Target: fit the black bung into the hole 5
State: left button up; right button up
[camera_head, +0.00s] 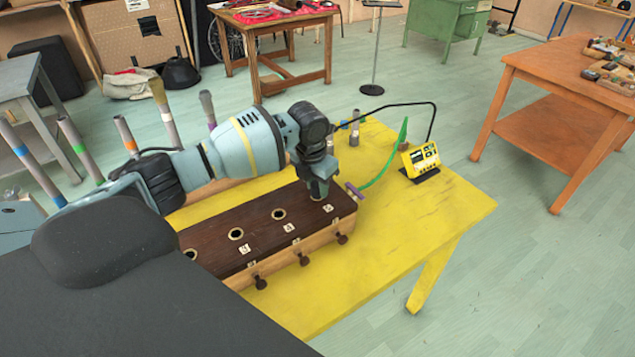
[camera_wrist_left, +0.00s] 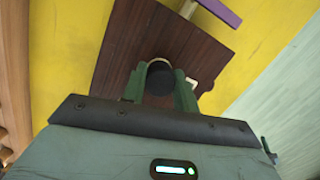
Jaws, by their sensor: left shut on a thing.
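My left gripper (camera_head: 318,192) points down over the right end of a dark brown wooden box top (camera_head: 262,232). In the left wrist view its green fingers (camera_wrist_left: 160,88) are shut on the black bung (camera_wrist_left: 160,77). A pale hole rim (camera_wrist_left: 158,61) shows just beyond the bung, partly covered by it. I cannot tell whether the bung is inside that hole or above it. Other pale-rimmed holes (camera_head: 279,214) lie open along the box. White number labels (camera_head: 288,227) sit beside the holes; the digits are too small to read surely. My right gripper is not in view.
The box stands on a yellow table (camera_head: 420,215). Dark pegs (camera_head: 303,258) stick out along its front. A purple bar (camera_head: 354,191) is at its right end. A yellow device (camera_head: 421,159) with cables stands behind right. Upright tubes (camera_head: 125,134) stand at left.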

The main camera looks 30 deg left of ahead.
aim_at(314, 187)
pick_arm(q)
jog(key=shift+f, duration=0.4)
jog(key=o, duration=1)
jog(key=r, duration=0.4)
jog(key=s+r, duration=0.1)
jog(key=r, duration=0.1)
jog(key=shift+r, duration=0.4)
jog(key=shift+s+a+r, duration=0.1)
jog(key=shift+r, duration=0.35)
